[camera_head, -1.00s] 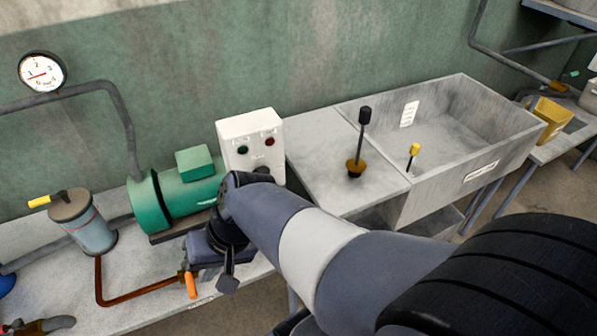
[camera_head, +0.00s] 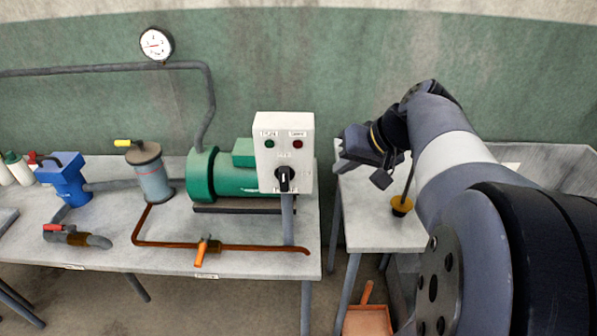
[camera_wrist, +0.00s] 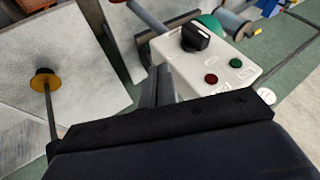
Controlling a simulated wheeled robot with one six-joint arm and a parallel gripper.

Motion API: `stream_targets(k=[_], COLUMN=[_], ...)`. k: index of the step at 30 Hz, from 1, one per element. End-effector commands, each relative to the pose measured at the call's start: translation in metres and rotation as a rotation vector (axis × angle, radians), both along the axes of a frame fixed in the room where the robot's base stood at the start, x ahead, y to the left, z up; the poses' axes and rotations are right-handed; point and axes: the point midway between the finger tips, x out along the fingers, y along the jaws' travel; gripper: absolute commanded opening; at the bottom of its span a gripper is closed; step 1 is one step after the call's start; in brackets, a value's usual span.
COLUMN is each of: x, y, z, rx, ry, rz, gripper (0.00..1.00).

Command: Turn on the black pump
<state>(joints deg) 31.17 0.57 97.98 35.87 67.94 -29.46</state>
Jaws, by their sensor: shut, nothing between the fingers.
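A white control box (camera_head: 283,140) stands in front of the green pump motor (camera_head: 232,180). It carries a green button or lamp (camera_head: 269,144), a red one (camera_head: 298,145) and, below them, a black rotary knob (camera_head: 285,180) with its pale mark upright. In the wrist view the knob (camera_wrist: 195,37) and the box (camera_wrist: 225,65) show plainly, just beyond my fingers. My gripper (camera_head: 342,163) is right of the box in the head view, apart from the knob. In the wrist view my gripper (camera_wrist: 157,82) is shut and empty. No pump that is plainly black shows.
A rusty pipe with an orange valve handle (camera_head: 205,247) runs along the bench front. A blue device (camera_head: 65,178) and a filter pot (camera_head: 150,172) stand left. A lever on an orange-brown base (camera_head: 401,206) rises near my arm. A gauge (camera_head: 157,44) hangs above.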

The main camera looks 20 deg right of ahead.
Motion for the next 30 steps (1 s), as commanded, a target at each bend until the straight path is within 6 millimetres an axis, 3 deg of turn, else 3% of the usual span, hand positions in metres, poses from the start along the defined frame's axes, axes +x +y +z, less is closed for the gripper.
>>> stream_targets(k=[10, 23, 30], x=[0.008, 0.052, 0.06], y=[0.007, 0.037, 0.064], z=[-0.013, -0.084, -0.079], rx=[0.003, 0.002, 0.001], ry=[0.004, 0.007, 0.002], rz=[0.003, 0.002, 0.002], gripper=[0.0, 0.0, 0.0])
